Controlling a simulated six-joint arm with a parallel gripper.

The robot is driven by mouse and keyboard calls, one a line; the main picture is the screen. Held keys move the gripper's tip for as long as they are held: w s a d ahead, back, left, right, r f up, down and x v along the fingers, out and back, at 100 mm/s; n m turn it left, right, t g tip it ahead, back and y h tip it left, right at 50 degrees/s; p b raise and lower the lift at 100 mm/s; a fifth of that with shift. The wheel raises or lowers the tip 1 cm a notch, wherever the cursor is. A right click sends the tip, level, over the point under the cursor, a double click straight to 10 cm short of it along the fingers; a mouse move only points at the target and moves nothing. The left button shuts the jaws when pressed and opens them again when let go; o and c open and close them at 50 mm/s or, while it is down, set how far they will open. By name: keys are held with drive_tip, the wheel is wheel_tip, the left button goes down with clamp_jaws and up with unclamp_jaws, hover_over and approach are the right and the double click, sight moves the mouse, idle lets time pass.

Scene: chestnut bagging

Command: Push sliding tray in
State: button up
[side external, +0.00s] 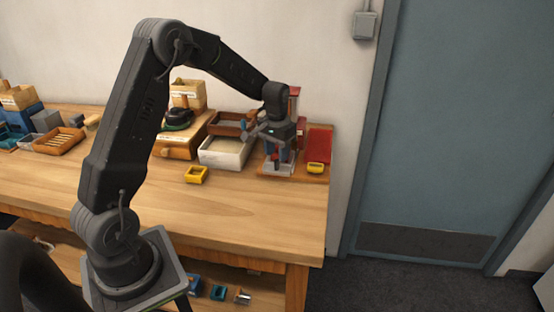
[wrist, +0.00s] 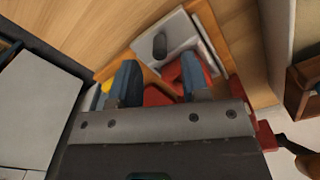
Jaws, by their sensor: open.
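The sliding tray appears to be the pale grey tray (wrist: 187,32) with a dark oval knob (wrist: 160,45), near the top middle of the wrist view. In the side view a light grey tray (side external: 279,168) shows low at the front of the red-posted stand at the right end of the bench. My gripper (wrist: 160,78) is open, with two blue-tipped fingers apart and nothing seen between them but red parts behind. It points down over the stand, close to the tray. I cannot tell whether it touches the tray. My wrist hides much of the stand.
A white bin (side external: 226,153) and a brown bin (side external: 232,122) stand left of the stand. A red pad (side external: 319,146) and a yellow block (side external: 315,168) lie to its right. The front of the wooden bench (side external: 235,212) is clear.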

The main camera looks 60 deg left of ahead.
drive_tip(key=shift+f, duration=1.5)
clamp_jaws()
